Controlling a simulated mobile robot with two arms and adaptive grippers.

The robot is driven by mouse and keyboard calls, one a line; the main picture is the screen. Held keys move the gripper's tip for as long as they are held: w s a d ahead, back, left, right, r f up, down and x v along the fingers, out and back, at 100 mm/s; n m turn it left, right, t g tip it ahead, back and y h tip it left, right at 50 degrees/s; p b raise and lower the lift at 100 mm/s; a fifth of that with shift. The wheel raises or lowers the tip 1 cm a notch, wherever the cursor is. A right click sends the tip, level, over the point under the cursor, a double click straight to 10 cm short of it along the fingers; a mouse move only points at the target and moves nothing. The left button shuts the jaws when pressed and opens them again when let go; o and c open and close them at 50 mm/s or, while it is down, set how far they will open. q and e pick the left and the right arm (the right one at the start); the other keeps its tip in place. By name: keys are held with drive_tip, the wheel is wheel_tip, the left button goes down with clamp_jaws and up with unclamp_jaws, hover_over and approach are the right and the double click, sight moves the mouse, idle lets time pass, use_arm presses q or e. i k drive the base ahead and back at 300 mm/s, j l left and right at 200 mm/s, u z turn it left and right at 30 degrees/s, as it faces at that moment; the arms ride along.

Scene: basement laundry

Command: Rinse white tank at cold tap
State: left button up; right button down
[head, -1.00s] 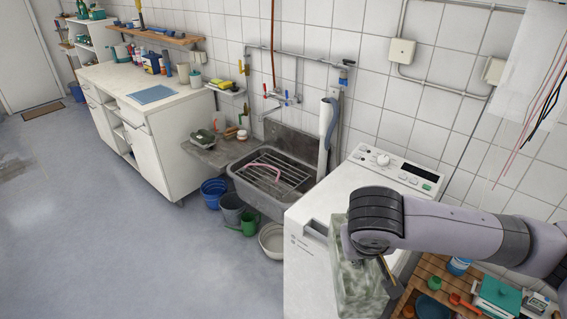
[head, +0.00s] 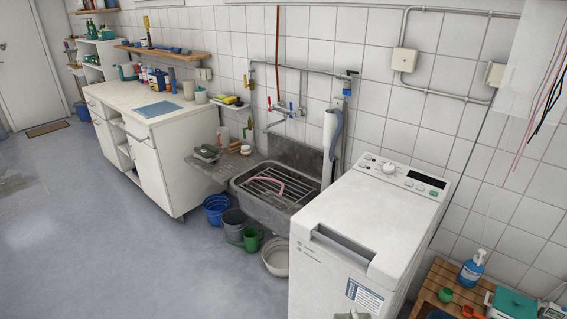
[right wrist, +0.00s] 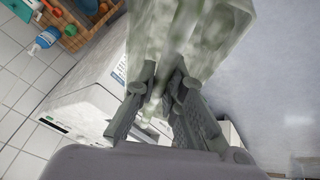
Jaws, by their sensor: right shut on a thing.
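The tank (right wrist: 165,30) is a cloudy, see-through box with whitish-green smears. In the right wrist view it lies at the top, beyond my right gripper (right wrist: 165,88), whose fingers are shut on it. How the fingers meet its wall is partly hidden. The tank cannot be made out in the head view. The wall tap (head: 287,109), with red and blue handles, is above the grey stone sink (head: 272,200). A wire rack (head: 268,190) and a pink hose (head: 265,180) lie in the sink. My left gripper is not in view.
The white washing machine (head: 345,225) stands right of the sink, close to my right gripper. Buckets (head: 215,208), a green watering can (head: 250,239) and a pale basin (head: 275,257) stand on the floor before the sink. The floor at left (head: 110,250) is clear.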

sight(292, 115)
drive_tip(key=i+j+u, duration=0.25)
drive_tip(key=i, duration=0.5)
drive_tip(key=i+u, duration=0.3)
drive_tip(key=i, duration=0.4)
drive_tip(key=i+j+z, duration=0.1)
drive_tip(key=i+z, duration=0.2)
drive_tip(key=i, duration=0.25)
drive_tip(key=i+j+z, duration=0.15)
drive_tip(key=i+z, duration=0.15)
drive_tip(key=i, duration=0.2)
drive_tip(key=i+j+z, duration=0.3)
drive_tip(key=i, duration=0.2)
